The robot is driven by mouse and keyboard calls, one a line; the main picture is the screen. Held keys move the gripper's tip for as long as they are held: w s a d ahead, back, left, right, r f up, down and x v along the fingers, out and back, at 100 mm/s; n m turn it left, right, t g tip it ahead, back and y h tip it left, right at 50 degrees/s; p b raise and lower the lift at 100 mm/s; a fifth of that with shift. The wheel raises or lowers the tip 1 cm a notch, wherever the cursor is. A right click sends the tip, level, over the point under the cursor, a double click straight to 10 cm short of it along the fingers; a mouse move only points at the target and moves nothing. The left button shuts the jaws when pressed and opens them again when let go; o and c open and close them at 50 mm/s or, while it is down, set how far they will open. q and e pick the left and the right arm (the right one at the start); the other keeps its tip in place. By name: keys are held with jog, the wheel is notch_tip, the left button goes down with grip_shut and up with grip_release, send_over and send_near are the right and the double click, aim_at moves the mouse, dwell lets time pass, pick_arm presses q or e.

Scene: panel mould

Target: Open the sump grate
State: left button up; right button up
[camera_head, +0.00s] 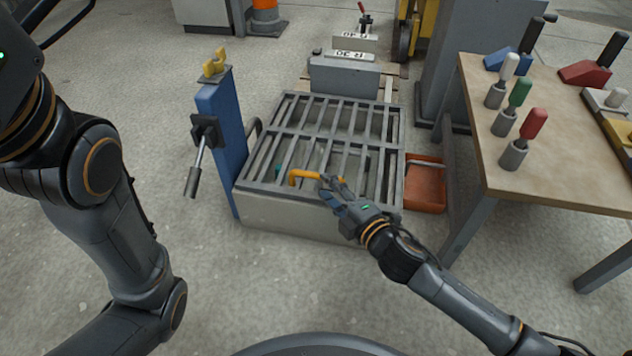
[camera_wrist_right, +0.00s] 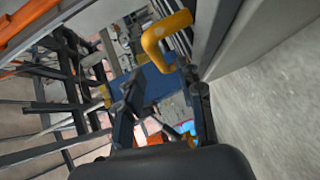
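The sump grate (camera_head: 285,133), a grey frame of bars, lies across the top of a low concrete box (camera_head: 290,215) in the head view. A yellow handle (camera_head: 303,174) stands up at its near edge; it also shows in the right wrist view (camera_wrist_right: 153,42). My right gripper (camera_head: 328,184) is at the handle's right part and hides some of it. In the wrist view its two fingers (camera_wrist_right: 160,95) are spread apart, with the handle just beyond the tips, close to the right finger. I cannot tell whether they touch. My left gripper is out of view.
A blue post (camera_head: 222,130) with a lever (camera_head: 194,172) stands at the box's left. An orange tray (camera_head: 424,188) lies at its right, before a wooden table (camera_head: 565,140) with coloured-handled tools. Grey blocks (camera_head: 343,78) stand behind. The floor in front is clear.

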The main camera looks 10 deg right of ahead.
aim_at(318, 178)
jog(key=b+x, duration=0.2)
jog(key=x, duration=0.2)
jog(key=shift+w+f, duration=0.15)
jog(key=shift+b+x, duration=0.4)
jog(key=shift+x, duration=0.4)
grip_shut()
